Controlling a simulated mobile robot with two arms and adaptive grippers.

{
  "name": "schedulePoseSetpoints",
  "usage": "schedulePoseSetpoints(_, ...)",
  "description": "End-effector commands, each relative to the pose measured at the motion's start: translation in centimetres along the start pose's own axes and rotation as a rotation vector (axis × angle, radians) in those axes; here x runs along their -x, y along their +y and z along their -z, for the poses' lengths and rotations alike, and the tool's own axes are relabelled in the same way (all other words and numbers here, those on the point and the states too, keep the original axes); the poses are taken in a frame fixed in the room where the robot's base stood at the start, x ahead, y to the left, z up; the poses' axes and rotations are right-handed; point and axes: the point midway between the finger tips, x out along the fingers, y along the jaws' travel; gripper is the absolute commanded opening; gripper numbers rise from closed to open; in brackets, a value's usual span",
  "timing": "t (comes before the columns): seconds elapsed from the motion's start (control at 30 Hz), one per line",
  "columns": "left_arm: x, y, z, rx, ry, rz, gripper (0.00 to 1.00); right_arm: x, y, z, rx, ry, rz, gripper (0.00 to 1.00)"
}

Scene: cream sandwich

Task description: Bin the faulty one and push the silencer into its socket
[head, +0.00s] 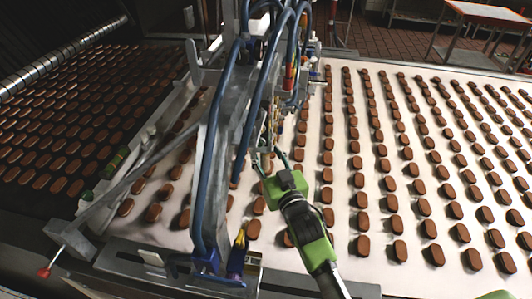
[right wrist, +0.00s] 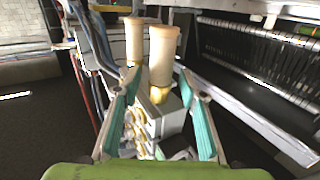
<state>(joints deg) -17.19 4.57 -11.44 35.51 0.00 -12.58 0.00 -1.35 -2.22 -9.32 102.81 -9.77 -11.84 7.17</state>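Two cream silencers stand upright on a pale valve block (right wrist: 150,120) in the right wrist view. The nearer silencer (right wrist: 163,55) has a yellow neck, and the farther silencer (right wrist: 134,40) is behind it to the left. I cannot tell which is faulty. My right gripper (head: 268,154) reaches toward the machine frame in the head view. In the right wrist view its teal-padded fingers (right wrist: 160,88) are open, one on each side of the block and near silencer, with no visible grip. No bin or empty socket can be made out. My left gripper is not in view.
Blue hoses (head: 215,130) and the metal frame (head: 235,100) crowd the space left of my right gripper. A white conveyor (head: 345,270) with rows of brown biscuits runs below.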

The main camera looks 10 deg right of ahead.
Motion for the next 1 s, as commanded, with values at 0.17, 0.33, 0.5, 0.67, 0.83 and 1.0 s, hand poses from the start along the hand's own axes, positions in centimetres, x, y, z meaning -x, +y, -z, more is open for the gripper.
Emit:
schedulePoseSetpoints(0.17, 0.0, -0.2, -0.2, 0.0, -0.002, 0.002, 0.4, 1.1, 0.0, -0.2, 0.0, -0.003, 0.0, 0.38)
schedulePoseSetpoints(0.33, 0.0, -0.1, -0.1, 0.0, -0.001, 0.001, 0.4, 4.3, 0.0, -0.2, 0.0, -0.004, 0.0, 0.38)
schedulePoseSetpoints(0.5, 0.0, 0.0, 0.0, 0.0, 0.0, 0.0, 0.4, 8.0, 0.0, -0.2, 0.0, -0.003, 0.0, 0.38)
schedulePoseSetpoints(0.67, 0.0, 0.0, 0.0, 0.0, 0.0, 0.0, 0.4, 10.5, 0.0, -0.1, 0.0, -0.002, 0.0, 0.38)
schedulePoseSetpoints(0.83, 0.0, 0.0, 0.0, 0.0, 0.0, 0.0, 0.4, 11.8, 0.0, 0.0, 0.0, 0.0, 0.0, 0.38)
schedulePoseSetpoints(1.0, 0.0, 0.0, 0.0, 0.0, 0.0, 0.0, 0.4, 12.0, 0.0, 0.0, 0.0, 0.001, 0.0, 0.38)
